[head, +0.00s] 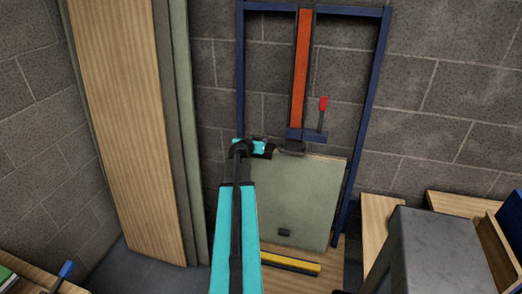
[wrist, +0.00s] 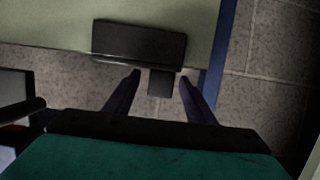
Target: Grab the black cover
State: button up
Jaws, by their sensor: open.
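In the wrist view a black cover (wrist: 138,42), a flat rectangular block, sits at the edge of the pale green panel (wrist: 50,20). A smaller dark tab (wrist: 160,82) sticks out from it, between my fingertips in the picture. My gripper (wrist: 158,80) is open, its two dark fingers apart on either side of the tab; I cannot tell whether they touch it. In the head view my gripper (head: 270,149) is at the panel's top edge. A dark piece beside it there is too small to tell from the gripper.
A blue frame (head: 363,120) stands around the panel, with an orange bar (head: 301,70) and a red-handled clamp (head: 322,108) above. A small black block (head: 284,232) is low on the panel. Tall boards (head: 130,120) lean at left. A grey box (head: 425,250) stands at right.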

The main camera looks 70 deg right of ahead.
jog(key=c, duration=1.2)
jog(key=shift+o, duration=0.2)
jog(key=shift+r, duration=0.1)
jog(key=shift+r+b, duration=1.05)
jog(key=shift+r, duration=3.85)
